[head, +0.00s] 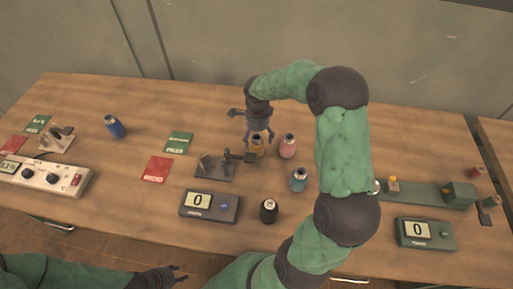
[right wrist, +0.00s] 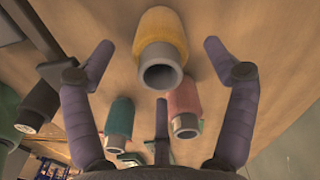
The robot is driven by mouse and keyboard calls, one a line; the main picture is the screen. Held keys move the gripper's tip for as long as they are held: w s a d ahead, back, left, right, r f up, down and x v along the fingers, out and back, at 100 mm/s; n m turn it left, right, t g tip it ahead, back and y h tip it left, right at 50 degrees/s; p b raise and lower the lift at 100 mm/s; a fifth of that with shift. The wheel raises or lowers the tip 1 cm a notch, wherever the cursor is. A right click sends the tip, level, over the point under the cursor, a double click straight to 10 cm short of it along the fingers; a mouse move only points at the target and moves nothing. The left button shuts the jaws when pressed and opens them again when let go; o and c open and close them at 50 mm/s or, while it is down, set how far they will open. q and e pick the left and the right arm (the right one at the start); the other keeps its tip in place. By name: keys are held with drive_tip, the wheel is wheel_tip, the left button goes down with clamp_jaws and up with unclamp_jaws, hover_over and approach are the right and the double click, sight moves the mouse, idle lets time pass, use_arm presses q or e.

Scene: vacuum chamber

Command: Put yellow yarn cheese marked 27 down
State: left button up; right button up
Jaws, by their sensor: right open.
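A yellow yarn cheese (head: 257,147) stands on the wooden table in the head view, partly hidden by my right gripper. It also shows in the right wrist view (right wrist: 170,30), with its grey hollow end facing the camera. The number on it cannot be read. My right gripper (head: 258,138) comes down over it from above. Its fingers (right wrist: 158,50) are spread wide, one on each side of the yellow cheese, with a visible gap on both sides. My left gripper (head: 178,273) is low at the bottom edge of the head view, away from the cheeses, with its fingertips apart and empty.
A pink cheese (head: 288,146) stands close right of the yellow one. A teal one (head: 299,179) and a black one (head: 269,211) stand nearer. A dark fixture (head: 215,167) is just left. A blue cheese (head: 114,126) stands further left. Red and green cards lie between.

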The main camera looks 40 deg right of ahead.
wheel_tip(320, 180, down, 5)
drive_tip(key=shift+w+d+r+b, duration=0.1)
drive_tip(key=shift+b, duration=0.55)
drive_tip(key=shift+r, duration=0.1)
drive_tip(key=c, duration=1.4)
